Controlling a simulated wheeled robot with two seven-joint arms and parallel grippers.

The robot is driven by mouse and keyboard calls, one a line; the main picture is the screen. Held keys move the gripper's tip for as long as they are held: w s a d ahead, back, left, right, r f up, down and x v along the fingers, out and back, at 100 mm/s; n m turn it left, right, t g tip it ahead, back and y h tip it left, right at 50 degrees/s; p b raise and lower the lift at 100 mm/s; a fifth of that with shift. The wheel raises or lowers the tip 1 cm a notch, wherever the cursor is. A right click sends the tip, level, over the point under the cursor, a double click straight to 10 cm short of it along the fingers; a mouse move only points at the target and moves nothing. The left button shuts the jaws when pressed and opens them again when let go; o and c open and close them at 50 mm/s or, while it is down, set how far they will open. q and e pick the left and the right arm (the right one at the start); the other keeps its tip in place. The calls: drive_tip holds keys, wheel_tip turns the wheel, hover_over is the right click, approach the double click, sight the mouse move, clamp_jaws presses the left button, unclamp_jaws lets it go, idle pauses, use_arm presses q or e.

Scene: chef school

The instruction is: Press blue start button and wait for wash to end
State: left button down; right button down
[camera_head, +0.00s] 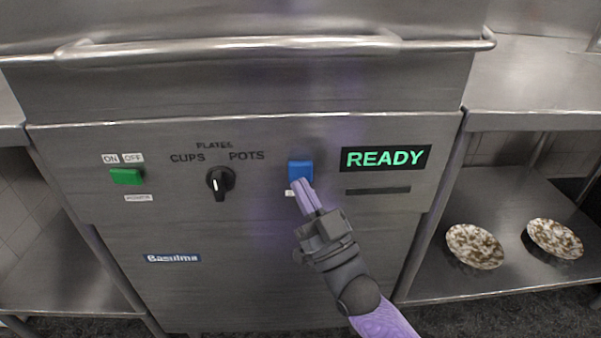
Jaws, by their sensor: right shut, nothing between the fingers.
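The blue start button (300,170) is on the steel front panel of the dishwasher (250,270), right of its middle. My right gripper (302,186) is shut and empty, its fingertips at the lower edge of the blue button. I cannot tell whether they touch it. The fingers partly cover a small white label under the button. The display (386,158) reads READY in green letters. My left gripper is not in view.
A green power switch (126,176) and a black selector knob (220,182) are left of the button. A long horizontal handle bar (270,44) crosses above the panel. Two brown-patterned plates (474,246) (554,238) lie on the lower right shelf (500,280).

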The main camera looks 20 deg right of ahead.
drive_tip(key=shift+w+d, duration=0.15)
drive_tip(key=shift+w, duration=0.25)
drive_tip(key=shift+w+d+b, duration=0.15)
drive_tip(key=shift+w+b, duration=0.25)
drive_tip(key=shift+w, duration=0.1)
idle(0.8)
drive_tip(key=shift+s, duration=0.1)
drive_tip(key=shift+s+r+p, duration=0.1)
drive_tip(key=shift+s+p, duration=0.3)
drive_tip(key=shift+p, duration=0.1)
drive_tip(key=shift+s+a, duration=0.3)
drive_tip(key=shift+s, duration=0.1)
